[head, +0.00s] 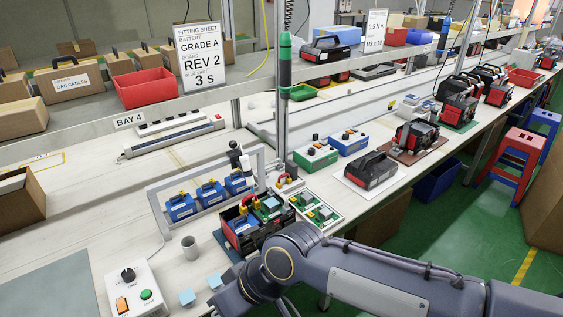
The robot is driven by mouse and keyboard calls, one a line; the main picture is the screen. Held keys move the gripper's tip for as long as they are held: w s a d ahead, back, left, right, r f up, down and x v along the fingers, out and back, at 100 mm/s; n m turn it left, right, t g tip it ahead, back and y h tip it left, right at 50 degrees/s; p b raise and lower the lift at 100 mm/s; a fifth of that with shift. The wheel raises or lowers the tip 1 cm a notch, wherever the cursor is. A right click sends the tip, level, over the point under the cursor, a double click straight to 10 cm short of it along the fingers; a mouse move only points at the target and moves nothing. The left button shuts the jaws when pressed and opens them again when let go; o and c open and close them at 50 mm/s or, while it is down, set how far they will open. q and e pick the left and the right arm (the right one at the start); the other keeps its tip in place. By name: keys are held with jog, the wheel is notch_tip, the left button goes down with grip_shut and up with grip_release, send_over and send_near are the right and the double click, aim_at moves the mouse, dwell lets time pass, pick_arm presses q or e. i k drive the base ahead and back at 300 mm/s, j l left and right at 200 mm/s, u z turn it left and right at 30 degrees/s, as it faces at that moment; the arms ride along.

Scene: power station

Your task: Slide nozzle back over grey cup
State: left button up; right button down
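The grey cup (189,248) stands upright on the bench, left of the open black-and-red battery case. A black-topped dispenser head with a pale lower part, which looks like the nozzle (239,160), is on the grey rail frame (161,219) behind the blue blocks. It is behind and to the right of the cup, not above it. One arm of mine comes in from the right and bends down at the lower middle. Its gripper cannot be made out. My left gripper is not in view.
Several blue blocks (210,193) stand under the frame. A control box (135,290) with a knob and green button is at front left. A fitting sheet (200,57) reads "3 s".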

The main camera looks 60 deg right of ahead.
aim_at(243, 168)
jog(key=z, duration=1.1)
